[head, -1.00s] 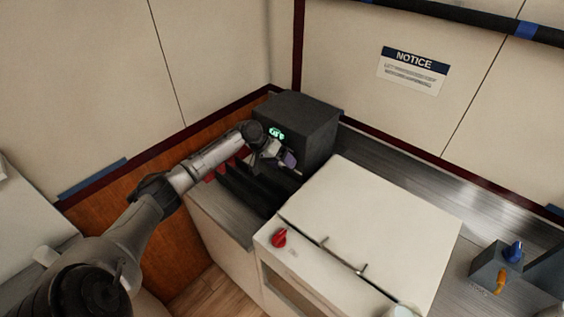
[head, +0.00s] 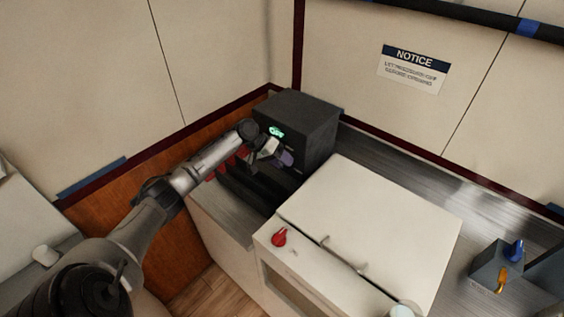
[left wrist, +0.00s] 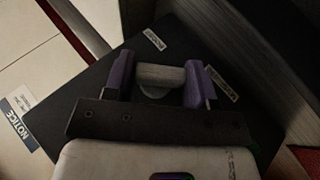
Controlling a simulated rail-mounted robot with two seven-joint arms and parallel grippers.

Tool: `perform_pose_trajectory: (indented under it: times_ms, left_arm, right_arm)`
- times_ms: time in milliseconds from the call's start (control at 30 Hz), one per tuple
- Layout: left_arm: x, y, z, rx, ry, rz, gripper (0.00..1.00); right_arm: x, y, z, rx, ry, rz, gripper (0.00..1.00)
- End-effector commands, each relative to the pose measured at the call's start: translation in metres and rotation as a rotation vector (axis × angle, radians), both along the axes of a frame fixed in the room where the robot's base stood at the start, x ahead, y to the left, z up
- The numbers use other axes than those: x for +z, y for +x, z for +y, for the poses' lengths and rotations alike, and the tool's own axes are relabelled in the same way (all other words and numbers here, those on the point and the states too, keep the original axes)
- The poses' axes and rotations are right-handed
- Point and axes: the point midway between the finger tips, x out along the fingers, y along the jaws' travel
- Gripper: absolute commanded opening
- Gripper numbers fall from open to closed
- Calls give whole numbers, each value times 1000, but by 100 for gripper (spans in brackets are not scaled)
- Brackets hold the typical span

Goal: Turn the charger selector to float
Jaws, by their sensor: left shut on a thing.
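The charger is a dark box (head: 312,118) in the back corner, with a small green display (head: 276,131) on its front that seems to read OFF. My left gripper (head: 284,158) is at the charger's front face, below the display. In the left wrist view its two purple fingers (left wrist: 158,82) are shut on a pale grey selector knob (left wrist: 160,76), one on each side. Two small white labels (left wrist: 154,39) sit on the dark panel (left wrist: 80,85) around the knob; their words are too small to read surely. In the head view my gripper hides the knob. My right gripper is out of view.
A white cabinet (head: 375,225) with a red knob (head: 279,237) stands in front of the charger. A grey box with a blue knob (head: 514,250) and an orange lever (head: 502,280) is at the far right. A notice (head: 413,68) hangs on the wall.

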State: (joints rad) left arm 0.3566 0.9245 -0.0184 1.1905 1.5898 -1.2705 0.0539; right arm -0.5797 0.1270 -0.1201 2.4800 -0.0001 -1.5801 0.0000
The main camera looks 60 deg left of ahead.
Motion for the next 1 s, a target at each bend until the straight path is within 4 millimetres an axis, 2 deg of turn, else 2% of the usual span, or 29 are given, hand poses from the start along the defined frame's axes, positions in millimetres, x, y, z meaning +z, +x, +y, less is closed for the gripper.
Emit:
perform_pose_trajectory:
  times_ms: [200,233,467,767,1000]
  left_arm:
    - [0,0,0,0,1,-1,27]
    - [0,0,0,0,1,-1,54]
    - [0,0,0,0,2,-1,76]
    - [1,-1,2,1,2,0,77]
    - [21,-19,18,2,5,1,77]
  right_arm:
    - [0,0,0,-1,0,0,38]
    - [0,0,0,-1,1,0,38]
    - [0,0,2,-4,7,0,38]
    - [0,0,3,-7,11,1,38]
    - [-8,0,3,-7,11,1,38]
